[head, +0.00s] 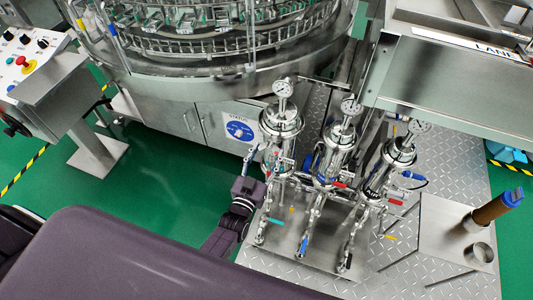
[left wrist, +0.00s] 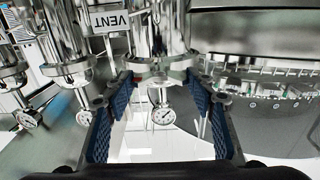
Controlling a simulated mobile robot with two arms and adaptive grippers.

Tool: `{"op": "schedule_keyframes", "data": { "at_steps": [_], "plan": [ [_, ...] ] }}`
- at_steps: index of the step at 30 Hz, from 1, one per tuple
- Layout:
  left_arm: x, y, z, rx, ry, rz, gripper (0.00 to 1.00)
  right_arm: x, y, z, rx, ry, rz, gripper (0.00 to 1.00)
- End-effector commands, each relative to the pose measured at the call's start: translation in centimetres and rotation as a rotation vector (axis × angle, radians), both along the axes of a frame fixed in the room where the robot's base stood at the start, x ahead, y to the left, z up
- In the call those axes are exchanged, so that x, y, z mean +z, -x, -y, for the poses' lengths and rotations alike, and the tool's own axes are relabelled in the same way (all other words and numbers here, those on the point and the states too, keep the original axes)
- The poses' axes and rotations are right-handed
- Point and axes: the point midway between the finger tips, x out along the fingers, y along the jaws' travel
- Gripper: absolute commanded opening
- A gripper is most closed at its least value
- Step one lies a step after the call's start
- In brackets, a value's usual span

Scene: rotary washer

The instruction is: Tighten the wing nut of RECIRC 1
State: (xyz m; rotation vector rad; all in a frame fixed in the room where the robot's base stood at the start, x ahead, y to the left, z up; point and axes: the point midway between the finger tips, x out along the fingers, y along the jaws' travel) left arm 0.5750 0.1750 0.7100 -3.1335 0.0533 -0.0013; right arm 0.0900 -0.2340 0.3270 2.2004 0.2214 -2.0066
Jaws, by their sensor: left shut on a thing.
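Three steel filter housings with gauges stand in the head view: the left one (head: 281,121), the middle one (head: 338,138) and the right one (head: 397,153). No RECIRC 1 label is readable. My left gripper (head: 250,161) is at the left housing. In the left wrist view its blue-padded fingers (left wrist: 160,79) stand wide apart on either side of the steel clamp band (left wrist: 160,67), shut on it. A wing nut cannot be told apart from the clamp there. A pressure gauge (left wrist: 161,116) shows between the fingers. My right gripper is not in view.
The round washer (head: 190,60) stands behind the housings, with a blue STATUS sign (head: 239,131) on its base. A steel lane cabinet (head: 450,75) is at the right. Coloured valve handles and pipes crowd below the housings. Green floor (head: 165,175) is free at the left.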

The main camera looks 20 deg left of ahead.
Motion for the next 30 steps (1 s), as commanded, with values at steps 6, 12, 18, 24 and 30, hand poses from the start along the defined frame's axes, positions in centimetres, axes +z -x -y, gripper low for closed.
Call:
{"op": "schedule_keyframes", "data": {
  "at_steps": [6,12,18,24,30],
  "plan": [
    [-0.24,0.10,0.04,-0.001,-0.011,-0.005,0.26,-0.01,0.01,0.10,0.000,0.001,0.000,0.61],
    [-0.24,0.11,0.04,-0.001,-0.011,-0.005,0.26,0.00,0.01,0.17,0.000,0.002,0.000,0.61],
    [-0.17,0.08,0.02,-0.001,-0.010,-0.004,0.68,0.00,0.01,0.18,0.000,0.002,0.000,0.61],
    [-0.08,0.04,0.00,-0.001,-0.009,-0.002,0.68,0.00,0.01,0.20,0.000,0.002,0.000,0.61],
    [-0.11,0.94,-0.03,0.000,-0.008,-0.002,0.68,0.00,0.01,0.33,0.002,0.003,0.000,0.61]
  ]
}}
